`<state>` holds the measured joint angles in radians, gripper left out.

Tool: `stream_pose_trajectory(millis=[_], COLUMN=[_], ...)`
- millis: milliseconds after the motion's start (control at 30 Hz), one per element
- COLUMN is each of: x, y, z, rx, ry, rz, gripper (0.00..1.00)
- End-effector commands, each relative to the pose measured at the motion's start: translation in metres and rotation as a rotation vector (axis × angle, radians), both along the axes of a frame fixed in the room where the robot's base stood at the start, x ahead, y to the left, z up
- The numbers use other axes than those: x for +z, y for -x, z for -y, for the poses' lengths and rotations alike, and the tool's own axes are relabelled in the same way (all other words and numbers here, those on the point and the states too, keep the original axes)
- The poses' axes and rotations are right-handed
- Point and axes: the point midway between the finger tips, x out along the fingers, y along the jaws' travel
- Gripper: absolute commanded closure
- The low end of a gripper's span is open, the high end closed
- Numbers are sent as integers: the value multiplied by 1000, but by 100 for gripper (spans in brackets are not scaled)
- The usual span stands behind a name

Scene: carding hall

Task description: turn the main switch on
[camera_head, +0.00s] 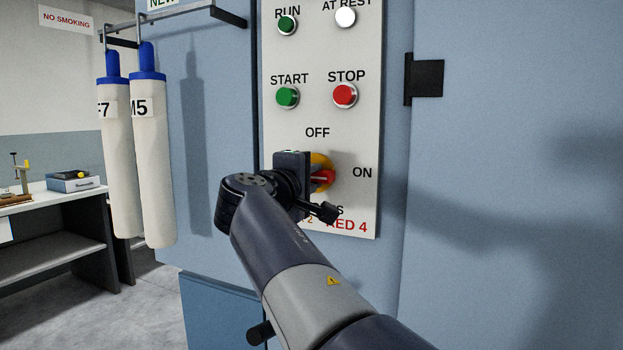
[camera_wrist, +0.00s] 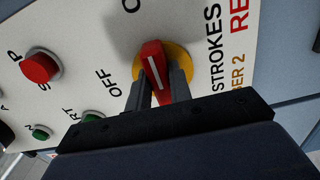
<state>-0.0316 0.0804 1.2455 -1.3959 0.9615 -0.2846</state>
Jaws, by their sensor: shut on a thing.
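The main switch is a red handle (camera_head: 323,178) on a yellow round plate (camera_head: 321,159), low on the white control panel. In the head view the handle lies nearly level and points right, toward the ON label (camera_head: 362,172); the OFF label (camera_head: 317,132) is above. The wrist view shows the red handle (camera_wrist: 153,65) with its white line toward the ON side. My gripper (camera_head: 308,180) is at the switch; in the wrist view its two fingers (camera_wrist: 159,88) are shut on the handle, one on each side. My wrist hides the switch's left part in the head view.
Above the switch are the green START button (camera_head: 287,97), the red STOP button (camera_head: 345,95) and two indicator lamps. White cylinders (camera_head: 147,160) with blue tops hang at the left. A black bracket (camera_head: 424,78) sticks out right of the panel. A workbench (camera_head: 60,200) stands further left.

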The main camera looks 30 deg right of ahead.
Motion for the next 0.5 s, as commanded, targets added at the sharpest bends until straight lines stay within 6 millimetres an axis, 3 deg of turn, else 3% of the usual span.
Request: stream_pose_trajectory(millis=[267,500], x=[-1,0], y=[0,0], z=[0,0], rx=[0,0], ry=[-1,-1], rz=[0,-1], gripper=[59,58])
